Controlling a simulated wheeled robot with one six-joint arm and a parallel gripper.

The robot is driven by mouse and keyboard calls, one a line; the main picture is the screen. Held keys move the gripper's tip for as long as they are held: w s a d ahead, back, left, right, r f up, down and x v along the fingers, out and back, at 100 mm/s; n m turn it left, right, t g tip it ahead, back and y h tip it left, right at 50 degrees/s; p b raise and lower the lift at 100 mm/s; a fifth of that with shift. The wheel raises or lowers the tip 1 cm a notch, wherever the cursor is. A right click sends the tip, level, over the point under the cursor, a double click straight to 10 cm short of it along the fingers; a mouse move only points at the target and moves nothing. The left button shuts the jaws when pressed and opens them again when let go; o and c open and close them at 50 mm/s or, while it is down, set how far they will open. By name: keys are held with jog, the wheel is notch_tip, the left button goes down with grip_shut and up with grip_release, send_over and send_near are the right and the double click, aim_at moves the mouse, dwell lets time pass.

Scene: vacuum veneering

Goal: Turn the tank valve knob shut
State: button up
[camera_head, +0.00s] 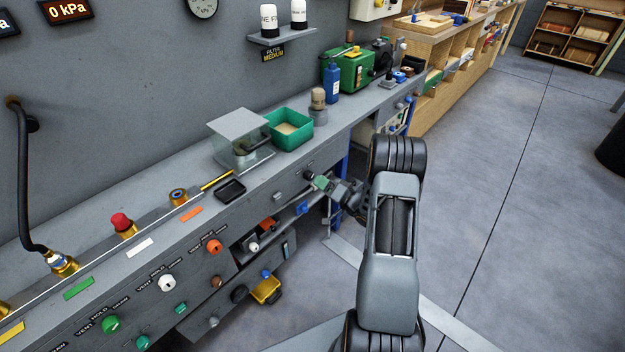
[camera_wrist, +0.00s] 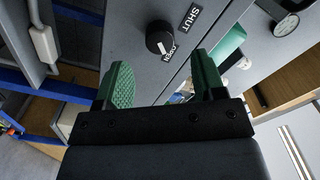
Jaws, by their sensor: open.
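The tank valve knob is a round black knob (camera_wrist: 160,38) with a white pointer line, on the grey front panel (camera_wrist: 115,30). In the wrist view it sits beyond my fingertips, between the two fingers, with the labels SHUT and OPEN beside it. Its pointer is toward the OPEN label. My gripper (camera_wrist: 163,85) is open, with green pads apart and nothing between them. The fingers look clear of the knob. In the head view my gripper (camera_head: 320,183) is close to the bench front, and a small black knob (camera_head: 308,174) shows just beside it.
Other knobs line the panel to the left: orange (camera_head: 214,246), white (camera_head: 167,282) and green (camera_head: 111,324). A clear box (camera_head: 240,140), a green bin (camera_head: 290,128) and a black tray (camera_head: 230,189) stand on the bench above. The floor (camera_head: 500,190) to the right is clear.

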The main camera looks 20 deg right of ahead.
aim_at(312, 177)
jog(key=shift+x, duration=2.7)
jog(key=shift+c, duration=0.2)
jog(key=shift+b, duration=0.3)
jog(key=c, duration=0.9)
